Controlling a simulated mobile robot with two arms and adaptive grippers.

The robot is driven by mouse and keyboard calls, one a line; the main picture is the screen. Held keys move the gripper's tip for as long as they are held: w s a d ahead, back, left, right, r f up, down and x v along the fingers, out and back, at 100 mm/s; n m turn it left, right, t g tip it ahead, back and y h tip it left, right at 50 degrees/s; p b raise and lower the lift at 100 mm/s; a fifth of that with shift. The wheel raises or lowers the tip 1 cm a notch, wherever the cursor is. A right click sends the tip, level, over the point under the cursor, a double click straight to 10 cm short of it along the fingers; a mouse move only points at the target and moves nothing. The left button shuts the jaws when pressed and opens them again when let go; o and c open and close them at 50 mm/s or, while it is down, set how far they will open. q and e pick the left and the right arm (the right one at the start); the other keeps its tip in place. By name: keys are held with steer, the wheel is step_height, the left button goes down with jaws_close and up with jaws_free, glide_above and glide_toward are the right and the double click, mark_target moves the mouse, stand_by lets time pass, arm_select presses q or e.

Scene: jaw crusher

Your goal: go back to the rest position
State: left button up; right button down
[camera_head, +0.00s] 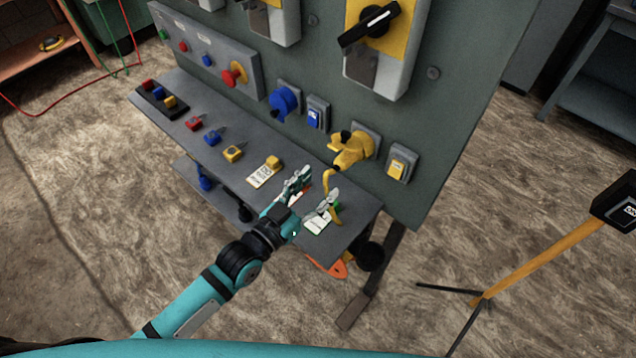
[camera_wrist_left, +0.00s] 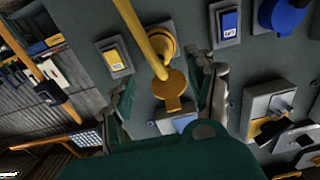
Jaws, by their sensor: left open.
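My left gripper (camera_head: 312,190) is open above the right end of the grey shelf (camera_head: 345,212) in front of the green panel (camera_head: 430,130). In the left wrist view its two fingers (camera_wrist_left: 168,95) stand wide apart. A yellow plug (camera_head: 350,152) with a hanging yellow piece sits on the panel just beyond the gripper. In the left wrist view a yellow bar and round yellow part (camera_wrist_left: 172,82) show between the fingers; I cannot tell any contact. A white tag (camera_head: 318,222) lies on the shelf beside the gripper. My right gripper is not in view.
Padlocks in red, blue and yellow (camera_head: 233,153) lie along the shelf. Rotary switches (camera_head: 375,22) and a blue plug (camera_head: 285,101) jut from the panel. A tripod with an orange pole (camera_head: 535,250) stands at the right. The floor (camera_head: 90,230) at the left is clear.

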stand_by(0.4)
arm_select(q)
steer(key=s+a+f+n+g+y, duration=0.35)
steer(key=s+a+g+y, duration=0.2)
steer(key=s+a, duration=0.4)
steer(key=s+a+f+n+g+y, duration=0.2)
steer(key=s+a+f+g+y, duration=0.35)
steer(key=s, duration=0.65)
step_height(320, 180, down, 24)
steer(key=s+a+g, duration=0.1)
steer(key=s+g, duration=0.1)
steer(key=s+a+f, duration=0.3)
steer(key=s+f, duration=1.3)
steer(key=shift+a+f+m+g+h, duration=0.2)
steer(key=shift+f+m+g+h, duration=0.1)
steer(key=shift+m+g, duration=0.15)
